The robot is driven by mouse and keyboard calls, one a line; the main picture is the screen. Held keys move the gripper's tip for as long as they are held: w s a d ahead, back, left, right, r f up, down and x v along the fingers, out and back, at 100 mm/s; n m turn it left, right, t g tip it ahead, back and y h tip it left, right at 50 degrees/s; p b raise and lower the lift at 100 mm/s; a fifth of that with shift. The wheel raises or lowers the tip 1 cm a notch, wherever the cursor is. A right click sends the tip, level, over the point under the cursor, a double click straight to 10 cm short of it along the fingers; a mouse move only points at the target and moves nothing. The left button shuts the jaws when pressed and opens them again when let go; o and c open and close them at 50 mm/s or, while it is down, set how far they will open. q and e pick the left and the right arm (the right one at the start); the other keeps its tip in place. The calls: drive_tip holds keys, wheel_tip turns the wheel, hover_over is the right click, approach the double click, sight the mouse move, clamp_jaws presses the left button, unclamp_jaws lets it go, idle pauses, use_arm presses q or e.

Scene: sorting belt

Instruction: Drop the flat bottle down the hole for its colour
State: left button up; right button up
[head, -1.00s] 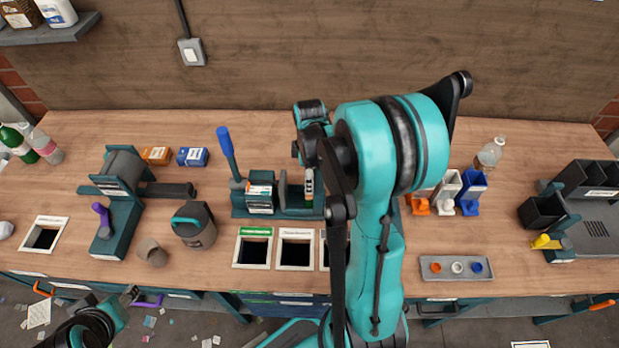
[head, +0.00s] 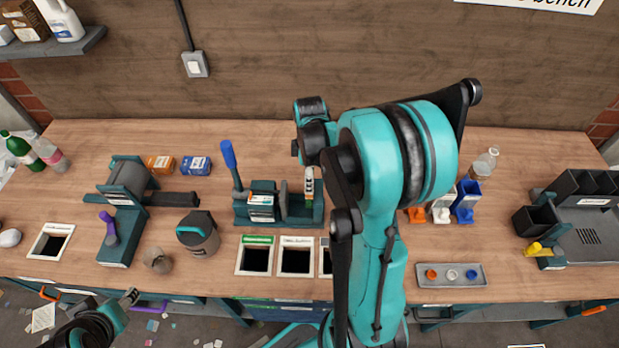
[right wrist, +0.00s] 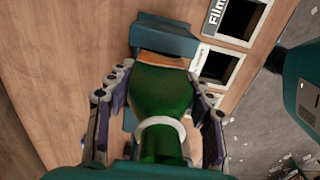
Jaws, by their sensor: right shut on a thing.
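In the right wrist view, my right gripper (right wrist: 160,110) is shut on a green bottle (right wrist: 163,95), with fingers along both sides. A pale ring circles its neck. An orange-brown strip shows at its far end, beside a teal block (right wrist: 165,38). In the head view my right arm hides this gripper and bottle. Holes in the bench include a green-labelled hole (head: 240,256), a white-labelled hole (head: 281,258) and a third, partly hidden hole (head: 323,262). The wrist view shows a hole labelled "Film" (right wrist: 222,37). My left gripper (head: 130,298) is low at left; its jaws are unclear.
A press with a blue lever (head: 228,155) stands behind the holes. A grey canister (head: 200,238) and a brown cup (head: 157,261) stand left. Another green bottle (head: 20,148) stands at far left. A grey tray (head: 450,281) with small caps lies right.

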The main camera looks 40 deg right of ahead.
drive_tip(key=shift+r+p, duration=0.4)
drive_tip(key=shift+r, duration=0.55)
drive_tip(key=shift+r+p, duration=2.25)
drive_tip(key=shift+r, duration=0.7)
drive_tip(key=shift+c, duration=0.5)
drive_tip(key=shift+f, duration=0.1)
